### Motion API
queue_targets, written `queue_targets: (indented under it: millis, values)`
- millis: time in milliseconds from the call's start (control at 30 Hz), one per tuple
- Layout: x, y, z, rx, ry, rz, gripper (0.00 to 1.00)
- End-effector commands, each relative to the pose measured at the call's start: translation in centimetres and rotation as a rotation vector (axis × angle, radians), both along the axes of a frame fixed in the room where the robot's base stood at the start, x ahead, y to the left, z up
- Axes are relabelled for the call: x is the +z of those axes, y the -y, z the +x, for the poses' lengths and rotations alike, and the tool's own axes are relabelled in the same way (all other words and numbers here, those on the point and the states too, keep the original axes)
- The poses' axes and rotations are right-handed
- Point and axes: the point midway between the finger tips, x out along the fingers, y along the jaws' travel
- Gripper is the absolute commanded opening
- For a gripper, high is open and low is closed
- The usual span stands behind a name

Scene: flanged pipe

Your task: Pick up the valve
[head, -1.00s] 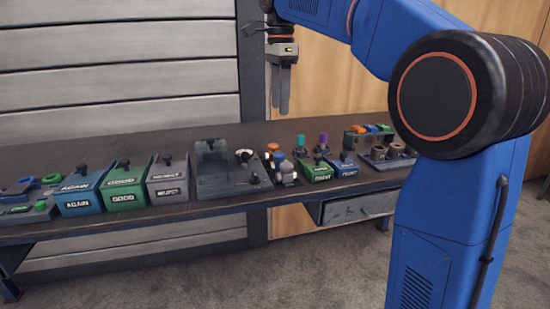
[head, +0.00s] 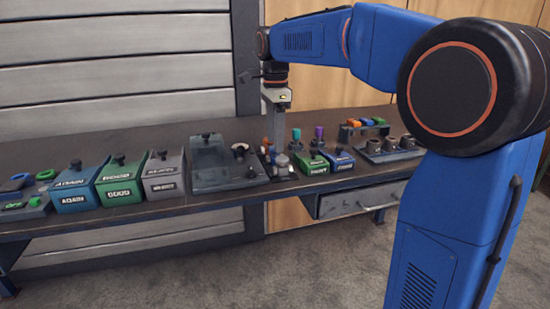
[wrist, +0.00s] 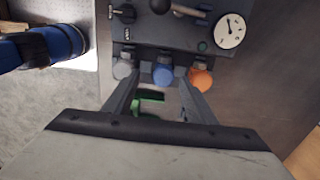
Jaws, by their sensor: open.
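Three small valves with round knobs stand in a row at the front of the dark test box. In the wrist view they are a grey valve (wrist: 123,69), a blue valve (wrist: 163,75) and an orange valve (wrist: 201,79). My gripper (wrist: 163,82) is open and empty, with its fingers pointing toward the row. The blue valve shows between the fingertips, and the grey and orange ones lie to either side. In the head view my gripper (head: 275,138) is low over the grey valve (head: 282,160) and its neighbours, partly covering them. I cannot tell the remaining height.
The test box (head: 222,165) carries a round gauge (wrist: 230,31) and a lever. Left of it are grey, green (head: 122,183) and blue (head: 78,188) bins. Right are small green and blue boxes and a rack (head: 388,150). The bench's front edge is near.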

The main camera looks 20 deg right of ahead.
Motion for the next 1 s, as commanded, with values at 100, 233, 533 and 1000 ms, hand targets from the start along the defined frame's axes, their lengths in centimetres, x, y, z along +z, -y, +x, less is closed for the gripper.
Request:
queue_targets:
  millis: [100,233,533,1000]
  values:
    - [-1.6,0.1,0.3,0.000,-0.003,0.000,0.51]
    - [-3.3,0.2,0.6,0.000,-0.002,0.000,0.51]
    - [-4.7,0.2,0.6,0.000,0.000,0.000,0.51]
    - [-4.6,0.2,0.6,0.000,0.000,0.000,0.00]
